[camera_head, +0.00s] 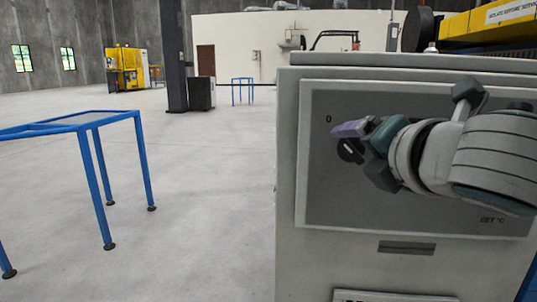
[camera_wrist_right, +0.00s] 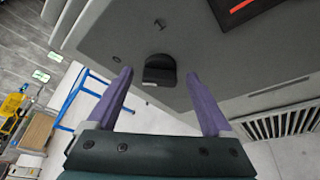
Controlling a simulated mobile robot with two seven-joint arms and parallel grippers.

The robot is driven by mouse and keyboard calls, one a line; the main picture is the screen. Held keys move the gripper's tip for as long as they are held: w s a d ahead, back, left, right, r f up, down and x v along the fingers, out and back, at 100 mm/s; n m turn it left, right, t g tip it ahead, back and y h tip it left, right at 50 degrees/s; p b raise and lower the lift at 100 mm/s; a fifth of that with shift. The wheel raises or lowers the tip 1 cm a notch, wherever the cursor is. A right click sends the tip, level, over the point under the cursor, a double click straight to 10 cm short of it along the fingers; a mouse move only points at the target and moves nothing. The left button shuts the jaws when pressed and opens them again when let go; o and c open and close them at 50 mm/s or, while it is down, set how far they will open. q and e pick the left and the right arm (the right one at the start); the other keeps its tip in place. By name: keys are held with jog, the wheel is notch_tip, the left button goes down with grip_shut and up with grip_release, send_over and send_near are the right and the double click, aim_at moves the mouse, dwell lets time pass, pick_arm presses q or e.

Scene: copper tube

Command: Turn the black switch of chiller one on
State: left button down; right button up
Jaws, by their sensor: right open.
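The black switch (camera_head: 349,150) is a round knob on the grey front panel of the chiller (camera_head: 287,200), beside a "0" mark. Its setting is hard to read. My right gripper (camera_head: 352,132) reaches in from the right in front of the panel, and its purple finger partly covers the switch. In the right wrist view the black switch (camera_wrist_right: 160,69) shows between the two spread purple fingertips of the right gripper (camera_wrist_right: 160,76). The fingers are open, and I see no contact with the switch. My left gripper is not in view.
A blue-framed table (camera_head: 92,122) stands on the floor at left. In the right wrist view a dark display (camera_wrist_right: 245,8) with red marks and a vent grille (camera_wrist_right: 285,123) are on the chiller.

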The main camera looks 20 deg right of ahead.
grip_shut()
dwell(0.8)
